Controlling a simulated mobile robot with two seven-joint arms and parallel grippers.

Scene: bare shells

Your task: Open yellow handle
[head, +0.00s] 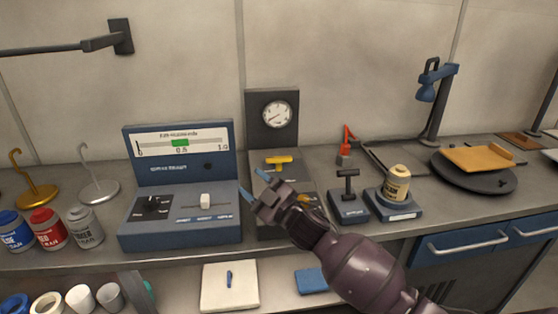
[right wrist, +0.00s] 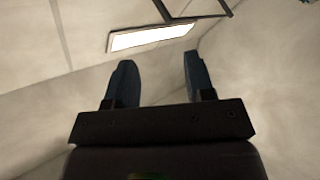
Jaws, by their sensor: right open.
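The yellow handle (head: 279,161) is a T-shaped lever on a dark grey panel unit with a round gauge (head: 277,114) on its upright back. A second yellow part (head: 304,198) shows lower on the same unit, partly hidden by my right gripper. My right gripper (head: 254,186) is open and empty, in front of the unit, to the lower left of the yellow handle, with a gap between them in the picture. In the right wrist view its two blue fingers (right wrist: 156,82) stand apart with only wall and a bright ceiling panel beyond. My left gripper is not in view.
A blue console (head: 180,230) with a dial and slider stands left of the unit. A black T-handle box (head: 348,205) and a tan can on a blue base (head: 397,185) stand to the right. Hooks and paint cans are at the left. A lower shelf (head: 180,285) holds cups.

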